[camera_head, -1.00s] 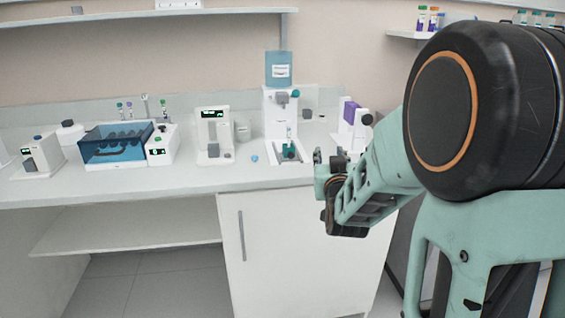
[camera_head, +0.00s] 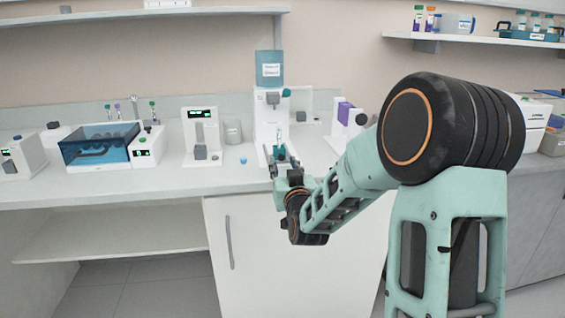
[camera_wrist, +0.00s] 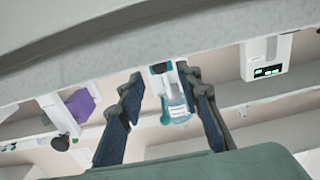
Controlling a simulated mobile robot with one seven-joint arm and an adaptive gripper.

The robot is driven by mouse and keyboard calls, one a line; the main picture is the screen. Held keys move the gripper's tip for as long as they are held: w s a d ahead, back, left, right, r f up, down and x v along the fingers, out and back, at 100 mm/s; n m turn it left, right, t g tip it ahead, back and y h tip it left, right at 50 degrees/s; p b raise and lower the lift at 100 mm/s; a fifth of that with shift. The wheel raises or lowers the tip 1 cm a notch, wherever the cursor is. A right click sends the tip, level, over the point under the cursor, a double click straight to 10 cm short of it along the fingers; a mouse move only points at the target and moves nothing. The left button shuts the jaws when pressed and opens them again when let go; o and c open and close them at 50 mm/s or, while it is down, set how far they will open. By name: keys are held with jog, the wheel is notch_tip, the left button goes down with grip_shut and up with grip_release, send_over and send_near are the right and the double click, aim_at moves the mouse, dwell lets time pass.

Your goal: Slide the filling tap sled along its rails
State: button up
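The white filling station (camera_head: 262,128) stands on the bench with a blue bottle (camera_head: 269,67) on top. A grey block (camera_head: 272,97) and a teal knob (camera_head: 286,92) sit on its front below the bottle; I cannot tell for certain which part is the tap sled, and the rails are too small to make out. My gripper (camera_head: 276,172) is in front of the base, at the bench edge. In the wrist view its fingers (camera_wrist: 165,108) are wide apart and empty, with the bottle (camera_wrist: 178,108) showing between them beyond.
Left of the station are a white device with a display (camera_head: 201,135), a grey cup (camera_head: 232,131) and a blue lidded box (camera_head: 97,146). A white and purple device (camera_head: 346,125) stands to the right. The bench edge (camera_wrist: 130,65) crosses the wrist view.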

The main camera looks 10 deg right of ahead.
aim_at(281, 157)
jog(key=shift+w, duration=1.55)
grip_shut()
